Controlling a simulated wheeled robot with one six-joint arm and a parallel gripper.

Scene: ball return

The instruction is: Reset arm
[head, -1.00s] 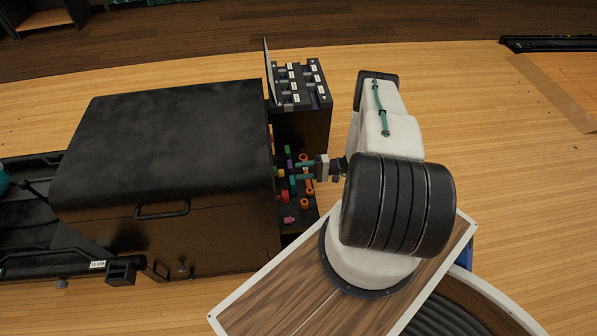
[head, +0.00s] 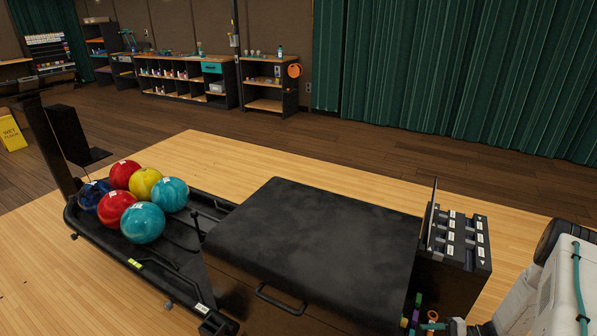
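My arm, white with a teal cable, shows at the lower right corner and is cut off by the frame edge. My gripper (head: 428,326) is at the bottom edge, reaching left from the arm toward the dark cabinet's right side. Only a teal finger and part of its dark mount show, so its opening and anything between the fingers cannot be made out. Several small coloured pieces (head: 411,312) sit close beside the fingertip, at the cabinet's open side.
The black-hooded ball return (head: 310,245) stands left of my arm. A labelled switch panel (head: 460,238) with a raised flap tops the cabinet. Bowling balls (head: 142,222) lie on the rack at left. A yellow wet floor sign (head: 12,132) and shelves (head: 185,85) stand farther back.

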